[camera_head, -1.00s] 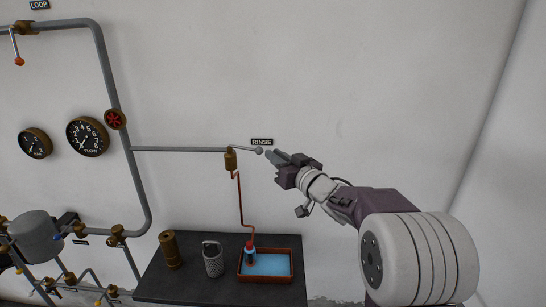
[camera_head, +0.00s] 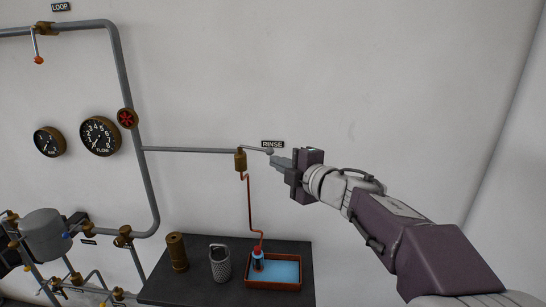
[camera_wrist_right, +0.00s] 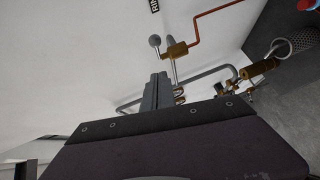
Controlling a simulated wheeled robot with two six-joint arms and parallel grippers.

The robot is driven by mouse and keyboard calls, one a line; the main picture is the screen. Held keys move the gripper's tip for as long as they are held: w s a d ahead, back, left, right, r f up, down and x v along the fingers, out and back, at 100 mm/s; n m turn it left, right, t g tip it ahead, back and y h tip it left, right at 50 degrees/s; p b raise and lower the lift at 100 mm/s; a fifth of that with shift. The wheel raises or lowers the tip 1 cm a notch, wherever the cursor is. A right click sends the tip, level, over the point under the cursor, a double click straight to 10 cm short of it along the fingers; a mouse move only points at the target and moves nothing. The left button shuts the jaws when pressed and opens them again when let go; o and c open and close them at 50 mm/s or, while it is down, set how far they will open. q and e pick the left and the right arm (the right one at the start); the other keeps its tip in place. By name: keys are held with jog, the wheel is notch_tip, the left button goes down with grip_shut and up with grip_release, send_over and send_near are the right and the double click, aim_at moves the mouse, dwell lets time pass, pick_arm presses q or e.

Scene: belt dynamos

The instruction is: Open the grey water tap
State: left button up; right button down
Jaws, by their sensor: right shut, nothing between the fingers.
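The grey water tap has a thin grey lever ending in a round ball knob (camera_head: 270,151), reaching right from a brass valve body (camera_head: 240,161) under the RINSE sign. The lever lies nearly level. In the right wrist view the grey knob (camera_wrist_right: 154,41) and brass body (camera_wrist_right: 177,50) show beyond my fingers. My right gripper (camera_head: 273,161) is shut and empty, its fingertips just below the knob; I cannot tell whether they touch it. The fingers (camera_wrist_right: 158,80) also show in the right wrist view. My left gripper is out of view.
A copper pipe (camera_head: 249,205) drops from the valve to a blue-filled tray (camera_head: 272,286) on a dark table (camera_head: 207,290). A mesh cup (camera_head: 219,264) and brass cylinder (camera_head: 177,252) stand left of it. Pipes and gauges line the left wall. The wall above is bare.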

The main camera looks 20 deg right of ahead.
aim_at(264, 150)
jog(key=w+f, duration=0.1)
jog(key=w, duration=0.6)
jog(key=shift+w+d+f+p, duration=0.2)
jog(key=shift+w+d+p, duration=0.05)
jog(key=shift+d+p, duration=0.1)
jog(key=shift+w+d+r+p, duration=0.15)
jog(key=shift+d+p, duration=0.05)
jog(key=shift+p, duration=0.15)
jog(key=w+d+p, duration=0.2)
jog(key=w+d, duration=0.1)
jog(key=shift+s+a, duration=0.1)
